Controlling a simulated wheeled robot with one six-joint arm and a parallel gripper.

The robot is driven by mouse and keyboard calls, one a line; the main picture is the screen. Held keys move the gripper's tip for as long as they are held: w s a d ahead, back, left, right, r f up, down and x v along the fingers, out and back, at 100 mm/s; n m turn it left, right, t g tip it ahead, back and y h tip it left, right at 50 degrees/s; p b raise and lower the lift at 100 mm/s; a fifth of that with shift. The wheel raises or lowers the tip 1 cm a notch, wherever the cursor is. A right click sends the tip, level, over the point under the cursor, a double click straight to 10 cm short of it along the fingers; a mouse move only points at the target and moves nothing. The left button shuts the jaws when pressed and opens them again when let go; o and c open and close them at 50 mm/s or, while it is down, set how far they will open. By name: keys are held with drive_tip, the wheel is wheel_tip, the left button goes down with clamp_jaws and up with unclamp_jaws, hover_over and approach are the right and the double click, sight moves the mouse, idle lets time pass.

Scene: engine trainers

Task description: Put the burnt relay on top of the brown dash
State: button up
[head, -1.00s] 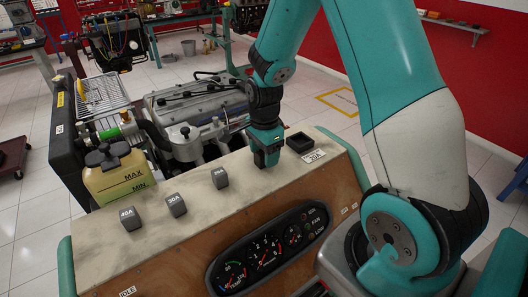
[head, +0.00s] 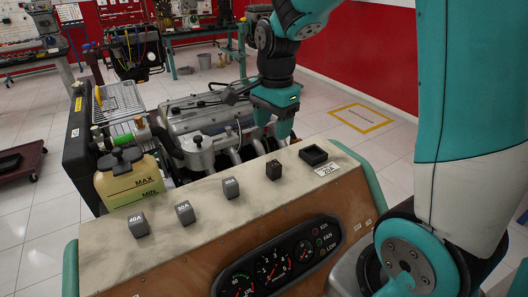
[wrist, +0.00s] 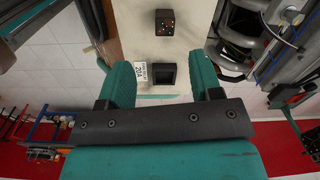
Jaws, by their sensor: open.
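The burnt relay (head: 273,168), a small dark block with reddish dots on top, stands on the pale top surface of the brown dash (head: 184,258). It is just left of an empty black square socket (head: 313,155) marked 20A. In the wrist view the relay (wrist: 165,22) stands clear of the socket (wrist: 164,74). My gripper (head: 276,122) is above and beyond the relay, not touching it. In the wrist view my gripper (wrist: 161,66) has its fingers apart with nothing held between them.
Three grey relays, 40A (head: 138,225), 30A (head: 185,212) and another (head: 231,188), stand in a row on the dash top. An engine (head: 198,128) and a yellowish fluid tank (head: 127,178) are behind it.

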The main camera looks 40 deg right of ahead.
drive_tip(key=s+a+r+n+y, duration=0.2)
drive_tip(key=s+a+n, duration=0.7)
drive_tip(key=n, duration=0.2)
drive_tip(key=s+a+r+n+y, duration=0.1)
drive_tip(key=s+a+r+n, duration=0.1)
drive_tip(key=s+a+n, duration=0.7)
drive_tip(key=n, duration=0.3)
drive_tip(key=shift+s+r+n+y, duration=0.25)
drive_tip(key=shift+s+n+y, duration=0.05)
drive_tip(key=shift+s+y, duration=0.1)
